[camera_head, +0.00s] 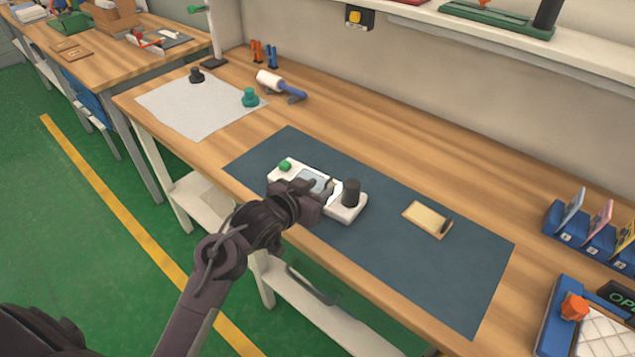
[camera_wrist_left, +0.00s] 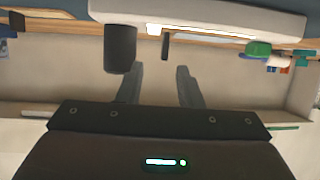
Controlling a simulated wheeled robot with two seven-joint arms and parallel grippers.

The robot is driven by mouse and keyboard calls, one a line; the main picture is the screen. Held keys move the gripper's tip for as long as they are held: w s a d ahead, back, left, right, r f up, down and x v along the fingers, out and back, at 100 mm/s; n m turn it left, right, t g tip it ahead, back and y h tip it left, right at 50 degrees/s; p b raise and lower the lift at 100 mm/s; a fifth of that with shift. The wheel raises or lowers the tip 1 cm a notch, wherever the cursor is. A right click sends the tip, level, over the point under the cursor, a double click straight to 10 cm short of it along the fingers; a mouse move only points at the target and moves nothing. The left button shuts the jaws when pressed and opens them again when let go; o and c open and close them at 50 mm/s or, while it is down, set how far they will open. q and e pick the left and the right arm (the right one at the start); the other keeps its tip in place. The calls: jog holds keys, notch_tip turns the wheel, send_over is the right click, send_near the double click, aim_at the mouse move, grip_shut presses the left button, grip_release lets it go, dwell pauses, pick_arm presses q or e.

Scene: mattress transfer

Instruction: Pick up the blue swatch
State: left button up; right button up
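A blue swatch (camera_head: 573,204) stands upright in the leftmost slot of a blue rack (camera_head: 556,228) at the right in the head view. A white device (camera_head: 347,210) lies on the dark mat, with a black knob (camera_head: 351,193), a green button (camera_head: 285,166) and a pale blue panel (camera_head: 314,178). My left gripper (camera_head: 326,188) is at the device's middle, beside the knob. In the left wrist view, its fingers (camera_wrist_left: 156,74) are apart with nothing between them, close to the white device (camera_wrist_left: 200,18); contact is unclear. My right gripper is out of view.
The rack also holds pink (camera_head: 600,220) and yellow (camera_head: 627,236) swatches. A tan block (camera_head: 427,219) lies on the dark mat (camera_head: 450,282). A lint-roller-like tool (camera_head: 281,87) and a grey sheet (camera_head: 185,112) lie farther left. The mat's right part is clear.

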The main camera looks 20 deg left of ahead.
aim_at(326, 183)
pick_arm(q)
jog(key=x, duration=0.4)
jog(key=p+x, duration=0.1)
jog(key=x, duration=0.1)
jog(key=shift+w+a+f, duration=0.1)
jog(key=shift+w+a, duration=0.1)
jog(key=shift+w, duration=0.05)
grip_shut()
